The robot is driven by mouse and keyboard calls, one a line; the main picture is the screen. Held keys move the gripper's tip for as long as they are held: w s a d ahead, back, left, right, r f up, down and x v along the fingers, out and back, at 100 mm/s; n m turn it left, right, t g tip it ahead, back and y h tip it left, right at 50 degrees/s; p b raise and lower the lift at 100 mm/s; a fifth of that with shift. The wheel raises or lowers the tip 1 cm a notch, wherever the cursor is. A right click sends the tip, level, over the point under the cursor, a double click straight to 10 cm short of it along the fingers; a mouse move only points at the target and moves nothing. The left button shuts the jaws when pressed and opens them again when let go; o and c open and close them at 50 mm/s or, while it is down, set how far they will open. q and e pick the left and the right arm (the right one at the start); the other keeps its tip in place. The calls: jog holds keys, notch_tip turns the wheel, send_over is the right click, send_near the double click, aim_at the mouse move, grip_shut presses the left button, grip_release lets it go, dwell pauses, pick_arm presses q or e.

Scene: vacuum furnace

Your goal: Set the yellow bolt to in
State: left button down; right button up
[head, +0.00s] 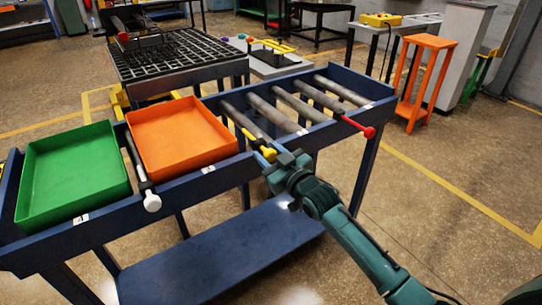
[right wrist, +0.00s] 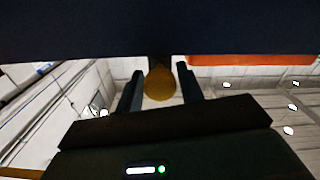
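The yellow bolt lies among the rollers of the blue rack, with its yellow rod (head: 250,137) along the rack and its round yellow knob (head: 268,153) sticking out at the front rail. The knob (right wrist: 160,84) also shows in the right wrist view, between the two fingertips, with a narrow gap on each side. My right gripper (head: 266,152) is at the front rail with its fingers on both sides of the knob; it looks open and not closed on it. It also shows in the right wrist view (right wrist: 160,82). My left gripper is not in view.
The blue rack (head: 215,180) holds a green tray (head: 72,178), an orange tray (head: 182,138) and several grey rollers (head: 275,113). A white-ended bolt (head: 151,201) and a red-ended bolt (head: 368,131) stick out at its front. An orange stool (head: 427,43) stands behind right.

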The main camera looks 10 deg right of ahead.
jog(key=shift+o, duration=0.8)
jog(key=shift+f, duration=0.1)
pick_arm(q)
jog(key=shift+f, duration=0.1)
pick_arm(e)
jog(key=shift+o, duration=0.6)
jog(key=v, duration=1.3)
jog(key=shift+s, duration=0.15)
pick_arm(q)
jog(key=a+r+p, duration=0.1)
jog(key=p, duration=0.3)
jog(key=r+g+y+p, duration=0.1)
jog(key=p, duration=0.2)
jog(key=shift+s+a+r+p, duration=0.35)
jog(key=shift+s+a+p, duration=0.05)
pick_arm(e)
jog(key=s+a+f+m+g+h, duration=0.1)
jog(key=s+a+f+g, duration=0.1)
jog(key=s+f, duration=0.3)
jog(key=s+a+f+m+g+h, duration=0.1)
jog(key=s+f+g, duration=0.3)
jog(key=s, duration=1)
notch_tip(320, 180, down, 3)
jog(key=shift+s+a+r+m+h, duration=0.15)
jog(key=shift+s+a+m+h, duration=0.1)
jog(key=shift+a+m+h, duration=0.25)
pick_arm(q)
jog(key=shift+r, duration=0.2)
pick_arm(e)
jog(key=shift+a, duration=0.1)
